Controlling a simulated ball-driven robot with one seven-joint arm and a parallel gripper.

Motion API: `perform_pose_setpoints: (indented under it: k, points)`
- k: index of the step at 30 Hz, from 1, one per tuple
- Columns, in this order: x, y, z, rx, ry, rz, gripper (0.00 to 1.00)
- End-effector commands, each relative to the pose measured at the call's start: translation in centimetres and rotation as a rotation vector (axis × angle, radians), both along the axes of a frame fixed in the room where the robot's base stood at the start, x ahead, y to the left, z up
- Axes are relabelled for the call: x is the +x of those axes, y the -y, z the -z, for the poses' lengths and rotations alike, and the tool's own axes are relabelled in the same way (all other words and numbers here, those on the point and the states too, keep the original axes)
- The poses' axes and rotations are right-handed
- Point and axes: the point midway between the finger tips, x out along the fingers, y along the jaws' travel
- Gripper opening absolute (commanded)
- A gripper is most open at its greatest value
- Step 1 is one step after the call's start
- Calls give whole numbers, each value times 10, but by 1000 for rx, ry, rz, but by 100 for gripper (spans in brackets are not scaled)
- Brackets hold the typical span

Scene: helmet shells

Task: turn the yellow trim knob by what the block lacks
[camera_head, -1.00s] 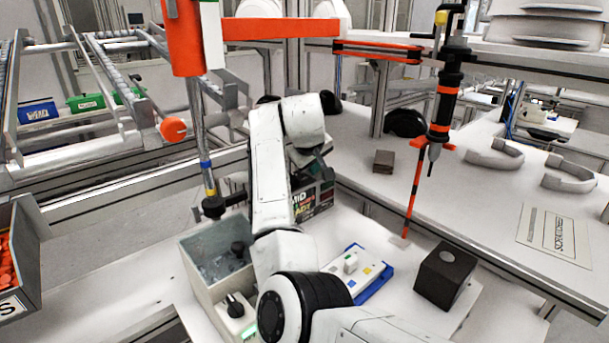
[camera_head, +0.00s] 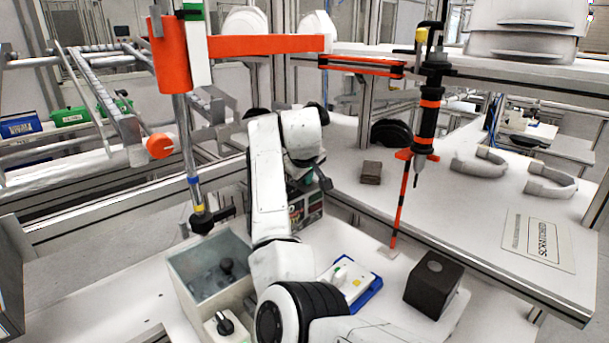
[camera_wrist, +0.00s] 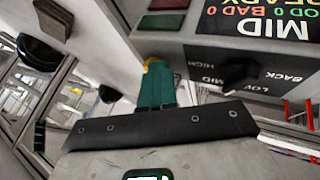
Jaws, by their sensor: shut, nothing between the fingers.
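My gripper (camera_wrist: 155,86) is shut and empty, its teal fingers pressed together in the wrist view. A small yellow patch (camera_wrist: 152,62) shows at the fingertips; I cannot tell whether it is the trim knob or a finger pad. In the head view, a dark block (camera_head: 433,285) with a round grey spot stands right of my arm. My arm hides most of the panel there.
A white plate (camera_head: 337,289) with coloured marks lies on a blue base (camera_head: 372,287). A grey bin (camera_head: 180,275) and a box with a black knob (camera_head: 224,323) stand left of my arm. A hanging black-and-orange tool (camera_head: 428,125) is at the right.

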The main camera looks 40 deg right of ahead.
Motion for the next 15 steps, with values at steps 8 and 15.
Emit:
perform_pose_setpoints:
  k: [8, 15]
  points:
    - [-3, 9, -4, -2, 1, -103, 0]
    - [-6, 15, -6, -1, 3, -285, 0]
